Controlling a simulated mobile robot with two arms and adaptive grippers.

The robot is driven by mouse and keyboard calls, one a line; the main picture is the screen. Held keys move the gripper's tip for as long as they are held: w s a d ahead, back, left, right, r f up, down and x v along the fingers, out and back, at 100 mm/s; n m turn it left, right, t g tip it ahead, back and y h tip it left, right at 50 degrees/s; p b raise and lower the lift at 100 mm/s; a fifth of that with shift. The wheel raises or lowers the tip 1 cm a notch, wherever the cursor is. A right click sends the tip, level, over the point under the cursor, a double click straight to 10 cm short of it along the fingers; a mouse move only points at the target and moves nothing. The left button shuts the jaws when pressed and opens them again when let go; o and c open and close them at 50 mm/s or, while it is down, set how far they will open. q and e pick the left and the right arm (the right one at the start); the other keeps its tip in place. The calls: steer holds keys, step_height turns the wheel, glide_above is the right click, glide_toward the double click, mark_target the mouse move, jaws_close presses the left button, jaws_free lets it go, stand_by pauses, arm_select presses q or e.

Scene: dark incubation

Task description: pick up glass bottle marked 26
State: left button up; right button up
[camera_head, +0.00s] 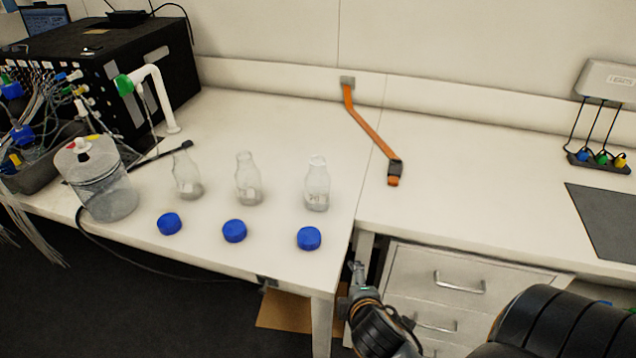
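Three clear glass bottles without caps stand upright in a row on the white bench: a left one (187,176), a middle one (248,180) and a right one (317,186). Each has small marks low on its side, too small to read, so I cannot tell which is marked 26. A blue cap lies in front of each: left (169,224), middle (234,231), right (308,238). My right gripper (356,272) is just off the bench's front edge, below and right of the right cap, apart from all bottles. Its finger opening cannot be made out. My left gripper is out of view.
A clear lidded vessel (104,185) with tubing and a black instrument box (120,75) stand at the left. An orange strap (368,128) lies behind the right bottle. A drawer unit (450,285) is below the right bench. The bench between bottles and wall is mostly clear.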

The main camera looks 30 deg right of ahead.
mark_target(321, 194)
steer(key=w+r+n+t, duration=0.2)
steer(key=w+r+n, duration=0.1)
steer(key=n, duration=0.3)
steer(key=w+d+r+n+t, duration=0.1)
steer(key=w+r+n+t, duration=0.2)
steer(key=n, duration=0.4)
steer(key=w+d+r+n+t, duration=0.1)
steer(key=w+r+n+t, duration=0.2)
steer(key=r+n, duration=0.2)
steer(key=shift+d+n, duration=0.15)
steer(key=shift+n, duration=1.05)
steer(key=shift+w+r+n+t, duration=0.1)
steer(key=shift+w+n+t, duration=0.2)
steer(key=shift+n, duration=0.3)
steer(key=p+x, duration=0.1)
steer(key=x, duration=0.7)
steer(key=shift+a+p, duration=0.2)
steer(key=shift+p, duration=0.15)
steer(key=shift+f+p+x, duration=0.1)
steer(key=shift+p+x, duration=0.1)
steer(key=shift+x, duration=1.2)
steer(key=shift+f+p+x, duration=0.15)
steer(key=shift+p+x, duration=0.05)
steer(key=shift+x, duration=1.25)
steer(key=shift+d, duration=0.15)
steer(key=shift+s, duration=0.1)
steer(key=shift+c, duration=1.4)
steer(key=shift+r, duration=0.1)
steer(key=c, duration=1.1)
